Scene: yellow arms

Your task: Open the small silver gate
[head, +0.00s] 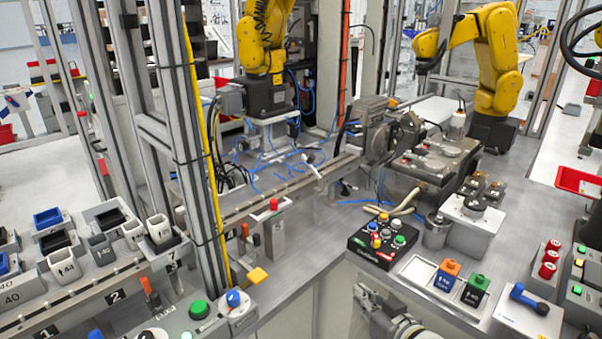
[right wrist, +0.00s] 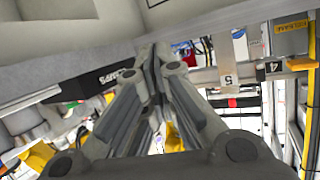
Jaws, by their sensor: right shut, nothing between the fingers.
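My right gripper (head: 405,325) shows at the bottom edge of the head view, in front of the counter and below the black button box (head: 382,243). In the right wrist view the right gripper (right wrist: 152,52) has its fingers together and empty, close under a grey edge. I cannot make out for certain which part is the small silver gate. A small silver upright plate (head: 274,236) with a red knob (head: 274,204) stands by the rail, left of the middle, well away from the gripper. My left gripper is not in view.
A blue-handled lever (head: 525,297) is farther right. Grey bins stand at left beside metal posts (head: 185,140). Two yellow robot arms (head: 495,60) stand behind.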

